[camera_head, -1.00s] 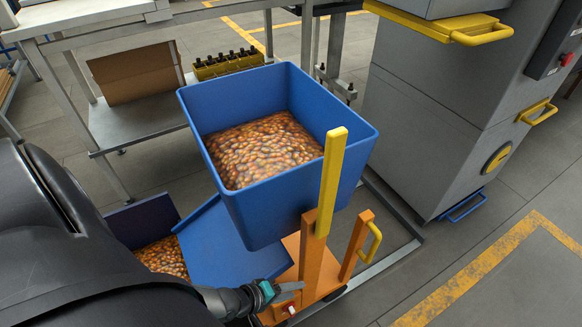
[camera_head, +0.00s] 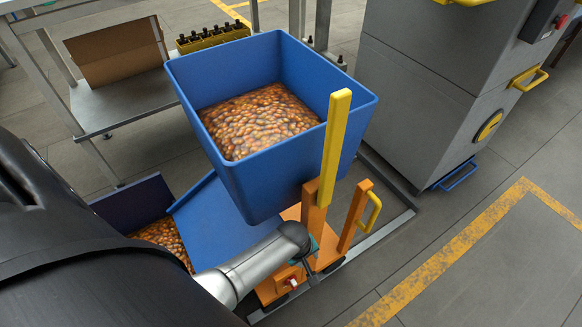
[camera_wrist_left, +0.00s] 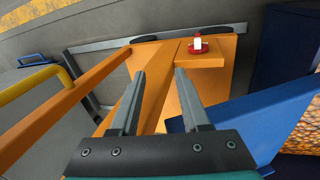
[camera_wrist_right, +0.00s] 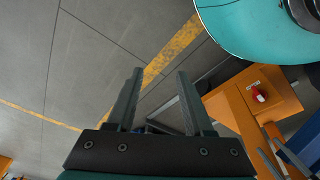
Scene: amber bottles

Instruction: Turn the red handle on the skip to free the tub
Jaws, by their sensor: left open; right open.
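The red handle (camera_head: 292,282) sits on a low orange block of the skip's orange frame (camera_head: 357,212). It also shows in the left wrist view (camera_wrist_left: 198,46), with a white part, and in the right wrist view (camera_wrist_right: 258,95). The blue tub (camera_head: 245,190), full of amber bottles, rests tilted on the frame. My left gripper (camera_wrist_left: 160,72) is open and empty above the orange frame, beside the handle and apart from it. In the head view my wrist partly hides that gripper. My right gripper (camera_wrist_right: 160,72) is open and empty, over the floor to the left of the handle's block.
A yellow lever (camera_head: 334,145) stands upright before the tub. A yellow grab handle (camera_head: 374,212) is at its right. A blue chute (camera_head: 215,225) and lower bin with bottles lie left. A grey cabinet (camera_head: 420,110) stands behind right. Floor at right is clear.

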